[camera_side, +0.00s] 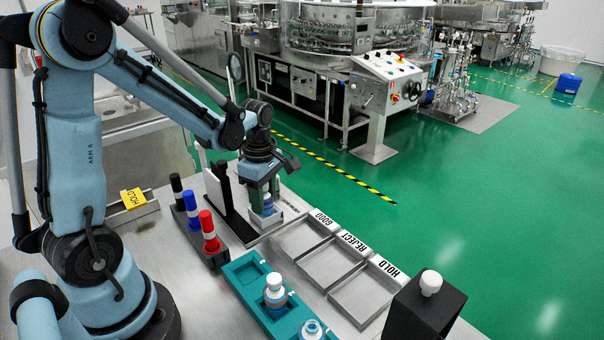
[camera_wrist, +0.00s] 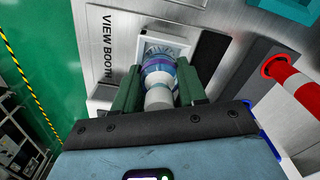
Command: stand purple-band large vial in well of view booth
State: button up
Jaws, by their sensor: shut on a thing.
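My gripper (camera_wrist: 158,88) is shut on the purple-band large vial (camera_wrist: 159,78), with one green finger on each side of it. The vial has a white cap toward the wrist camera, and a purple band shows near its neck. In the side view the vial (camera_side: 267,201) hangs between the fingers of my gripper (camera_side: 266,198) at the view booth (camera_side: 240,222). The wrist view shows the well (camera_wrist: 166,47) as a light square frame just beyond the vial's base. I cannot tell whether the base is touching the well floor.
A marker rack (camera_side: 215,258) with black, blue and red markers stands left of the booth. A teal rack (camera_side: 247,290) holds two other vials. Steel trays labelled GOOD, REJECT (camera_side: 334,254) and HOLD lie to the right. A black box (camera_side: 427,305) with a white knob stands at the front right.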

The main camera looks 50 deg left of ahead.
jog(key=shift+f, duration=0.1)
jog(key=o, duration=1.1)
jog(key=shift+f, duration=0.1)
jog(key=shift+c, duration=0.2)
notch_tip(320, 180, up, 12)
jog(key=shift+r, duration=0.1)
jog(key=shift+s+d+r+m, duration=0.1)
jog(key=shift+d+m, duration=0.2)
jog(key=shift+m, duration=0.1)
jog(key=s+d+f+m+t, duration=0.1)
jog(key=s+d+m+t, duration=0.1)
jog(key=m, duration=0.9)
jog(key=s+d+m+t, duration=0.2)
jog(key=d+m+t, duration=0.3)
jog(key=m, duration=0.5)
jog(key=d, duration=0.2)
jog(key=shift+d+f+m, duration=0.3)
jog(key=shift+f+m, duration=0.05)
jog(key=shift+m, duration=0.05)
